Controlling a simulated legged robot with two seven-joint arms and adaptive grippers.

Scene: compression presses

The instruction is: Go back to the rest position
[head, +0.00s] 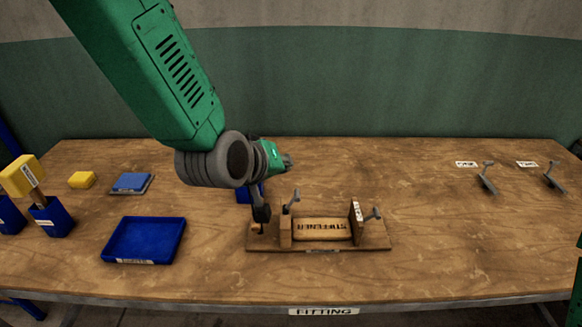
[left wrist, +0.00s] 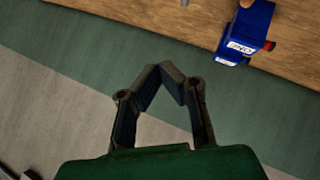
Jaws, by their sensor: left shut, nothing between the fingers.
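My left arm comes in from the upper left in the head view. Its left gripper (head: 288,161) is held above the back middle of the table, pointing right and away. In the left wrist view the fingers (left wrist: 160,68) meet at their tips and hold nothing. The wooden press fixture (head: 265,243) stands below and in front of the gripper, apart from it. A wooden block marked STIFFENER (head: 322,230) lies in it between two uprights. My right gripper is not seen.
A blue labelled bin (left wrist: 245,32) stands near the table's back edge, partly hidden in the head view (head: 245,193). A blue tray (head: 146,258), a blue pad (head: 132,182) and yellow blocks (head: 82,180) lie left. Two grey clamps (head: 487,180) lie right. The table's right middle is clear.

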